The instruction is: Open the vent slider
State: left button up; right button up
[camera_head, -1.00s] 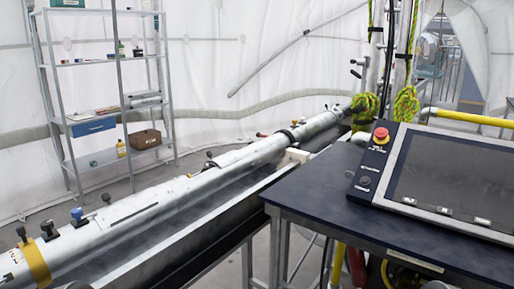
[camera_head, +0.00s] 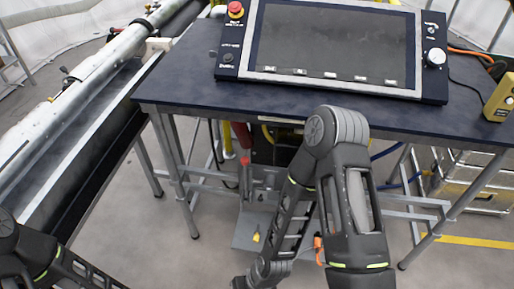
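A long metal tube (camera_head: 110,62) runs diagonally along the left side of the head view, from the lower left edge to the top. I cannot pick out a vent slider for sure in this view. A dark slot line shows on the tube near the left edge, and the tube's nearer end is out of the picture. Parts of my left arm show at the bottom left and parts of my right arm at the bottom centre, in front of the table. Neither gripper's fingertips show.
A dark table (camera_head: 180,75) carries a control console (camera_head: 330,45) with a red emergency button (camera_head: 236,9). A yellow handheld box (camera_head: 500,98) is at its right edge. Metal cases (camera_head: 470,180) stand on the floor at right. Floor is open between tube and table legs.

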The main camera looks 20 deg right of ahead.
aim_at(261, 195)
jog(key=z, duration=0.85)
